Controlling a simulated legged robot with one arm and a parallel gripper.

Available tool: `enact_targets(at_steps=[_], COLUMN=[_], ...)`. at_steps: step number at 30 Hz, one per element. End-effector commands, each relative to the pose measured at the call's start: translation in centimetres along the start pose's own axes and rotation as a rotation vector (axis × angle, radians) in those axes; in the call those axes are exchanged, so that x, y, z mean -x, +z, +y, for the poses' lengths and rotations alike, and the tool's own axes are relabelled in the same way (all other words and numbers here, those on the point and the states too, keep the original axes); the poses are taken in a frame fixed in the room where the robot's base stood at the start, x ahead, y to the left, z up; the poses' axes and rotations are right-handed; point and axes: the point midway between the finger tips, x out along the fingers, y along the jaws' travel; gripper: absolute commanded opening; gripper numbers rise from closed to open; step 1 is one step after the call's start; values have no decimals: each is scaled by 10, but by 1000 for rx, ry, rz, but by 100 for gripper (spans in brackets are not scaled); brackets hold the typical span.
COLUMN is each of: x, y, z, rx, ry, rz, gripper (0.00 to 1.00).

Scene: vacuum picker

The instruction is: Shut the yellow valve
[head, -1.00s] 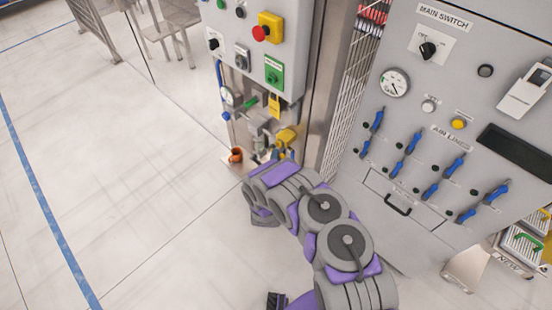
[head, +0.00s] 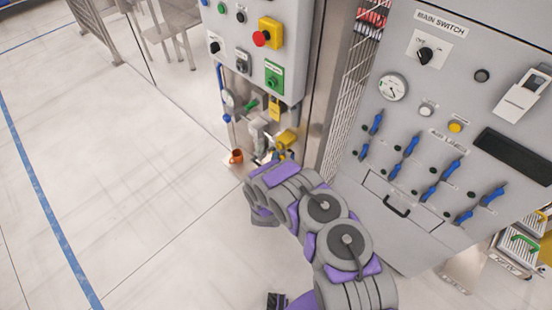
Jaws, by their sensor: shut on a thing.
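The yellow valve (head: 287,139) is on the pipework low on the front of the left cabinet, beneath the control panel. My purple and grey arm reaches up to it from the lower right. My gripper (head: 277,157) is just below the yellow valve, at the far end of the arm, and is shut on it. The arm's own links partly hide the fingers, and the exact contact is too small to make out.
A green handle (head: 252,105) and a yellow tag (head: 275,109) are above the valve. An orange cup-like item (head: 236,156) is to its left. The grey air-line panel (head: 400,210) with several blue levers stands close on the right. Open floor lies left.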

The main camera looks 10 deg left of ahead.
Motion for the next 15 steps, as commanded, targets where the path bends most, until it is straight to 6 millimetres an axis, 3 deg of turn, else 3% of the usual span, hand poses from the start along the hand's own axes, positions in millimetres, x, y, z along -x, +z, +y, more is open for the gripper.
enact_targets(at_steps=[15], x=[1], y=[-1], z=[-1], rx=[68], ry=[57], rz=[-19], gripper=[0])
